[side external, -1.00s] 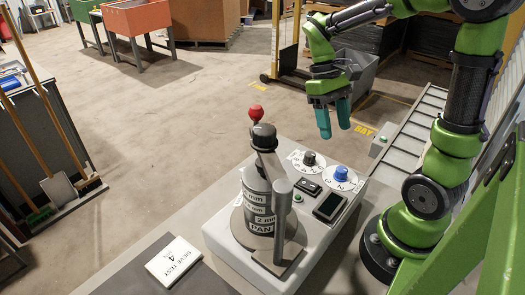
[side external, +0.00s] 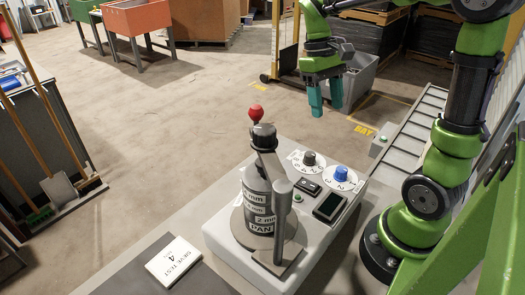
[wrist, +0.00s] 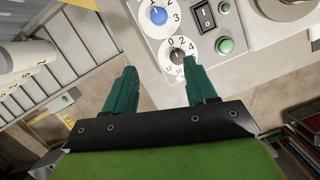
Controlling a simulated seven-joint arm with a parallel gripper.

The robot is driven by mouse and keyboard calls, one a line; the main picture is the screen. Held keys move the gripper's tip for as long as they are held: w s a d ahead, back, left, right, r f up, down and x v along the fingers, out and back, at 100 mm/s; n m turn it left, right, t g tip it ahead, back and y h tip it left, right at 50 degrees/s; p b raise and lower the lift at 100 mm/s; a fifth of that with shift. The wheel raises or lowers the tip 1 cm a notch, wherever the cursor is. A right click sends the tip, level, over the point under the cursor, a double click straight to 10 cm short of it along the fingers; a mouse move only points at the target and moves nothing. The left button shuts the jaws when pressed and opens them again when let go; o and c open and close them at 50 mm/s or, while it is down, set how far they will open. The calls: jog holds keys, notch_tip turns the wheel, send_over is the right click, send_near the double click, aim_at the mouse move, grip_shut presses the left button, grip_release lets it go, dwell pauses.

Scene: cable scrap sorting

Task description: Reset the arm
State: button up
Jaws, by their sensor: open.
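My gripper (side external: 325,103) is open and empty, raised in the air behind the sieve shaker in the side external view. Its two teal fingers point down. In the wrist view the fingers of my gripper (wrist: 160,75) are apart with nothing between them. The sieve shaker (side external: 222,235) is a light grey box carrying a stack of sieves (side external: 257,205) under a clamp with a red ball knob (side external: 255,113). Its blue dial (side external: 341,173) and dark dial (side external: 309,158) also show in the wrist view, beyond the fingertips, as the blue dial (wrist: 158,16) and the dark dial (wrist: 178,56).
A white "SIEVE TEST 4" card (side external: 173,262) lies on the bench left of the shaker. A roller conveyor (side external: 415,125) runs at the right. A grey bin (side external: 357,80) stands behind my gripper. The floor at left centre is clear.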

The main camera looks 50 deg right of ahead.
jog(key=s+a+r+t+y, duration=0.1)
jog(key=s+a+r+t, duration=0.1)
jog(key=a+t, duration=0.8)
jog(key=shift+s+a+r+m+t, duration=0.2)
jog(key=shift+s+a+m+t, duration=0.1)
jog(key=shift+s+a, duration=0.6)
